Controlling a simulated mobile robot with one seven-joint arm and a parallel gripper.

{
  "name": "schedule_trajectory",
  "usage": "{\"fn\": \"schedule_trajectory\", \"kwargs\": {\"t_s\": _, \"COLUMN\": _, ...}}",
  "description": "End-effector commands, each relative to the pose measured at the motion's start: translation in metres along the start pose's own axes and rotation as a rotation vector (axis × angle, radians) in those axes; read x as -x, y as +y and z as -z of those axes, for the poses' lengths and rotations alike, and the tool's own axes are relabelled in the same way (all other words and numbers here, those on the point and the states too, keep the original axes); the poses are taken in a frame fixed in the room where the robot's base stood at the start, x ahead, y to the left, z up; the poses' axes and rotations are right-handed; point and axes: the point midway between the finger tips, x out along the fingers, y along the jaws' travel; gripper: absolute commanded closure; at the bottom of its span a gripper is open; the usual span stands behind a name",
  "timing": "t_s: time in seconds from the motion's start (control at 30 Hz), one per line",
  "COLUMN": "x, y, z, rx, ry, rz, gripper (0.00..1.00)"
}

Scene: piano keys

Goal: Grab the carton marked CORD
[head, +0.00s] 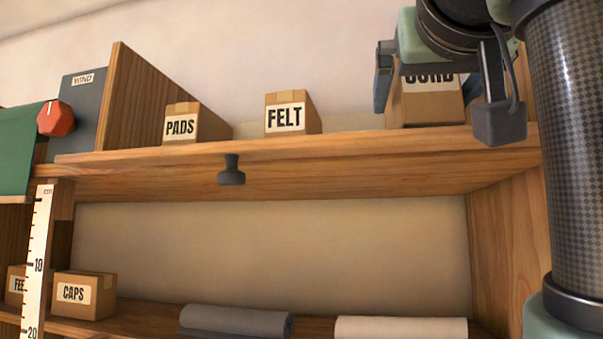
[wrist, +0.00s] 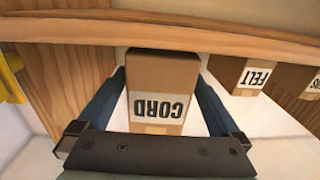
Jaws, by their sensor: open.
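The carton marked CORD (head: 432,108) stands on the upper shelf at the right, its label partly covered by my gripper in the head view. My gripper (head: 440,98) is open, with one finger on each side of the carton. In the wrist view the CORD carton (wrist: 160,88) shows upside down between the two fingers of my gripper (wrist: 162,82). A gap shows between each finger and the carton near the label. I cannot tell whether the fingertips touch its sides.
Cartons marked FELT (head: 286,118) and PADS (head: 180,127) stand left on the same shelf (head: 350,146). A dark knob (head: 231,172) hangs at the shelf's front. A wooden side panel (head: 508,235) is at the right. Below are a CAPS carton (head: 73,294) and rolls (head: 235,320).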

Motion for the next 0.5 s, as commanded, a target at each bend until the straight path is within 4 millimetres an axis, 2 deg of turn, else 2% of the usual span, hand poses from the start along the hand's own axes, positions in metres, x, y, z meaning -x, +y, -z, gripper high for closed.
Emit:
{"fn": "schedule_trajectory", "kwargs": {"t_s": 0.03, "x": -0.007, "y": 0.001, "z": 0.006, "rx": 0.000, "ry": -0.004, "rz": 0.000, "gripper": 0.00}}
{"fn": "schedule_trajectory", "kwargs": {"t_s": 0.2, "x": -0.026, "y": 0.001, "z": 0.005, "rx": -0.001, "ry": -0.004, "rz": 0.000, "gripper": 0.00}}
{"fn": "schedule_trajectory", "kwargs": {"t_s": 0.5, "x": -0.033, "y": 0.001, "z": 0.002, "rx": -0.001, "ry": -0.001, "rz": 0.000, "gripper": 0.00}}
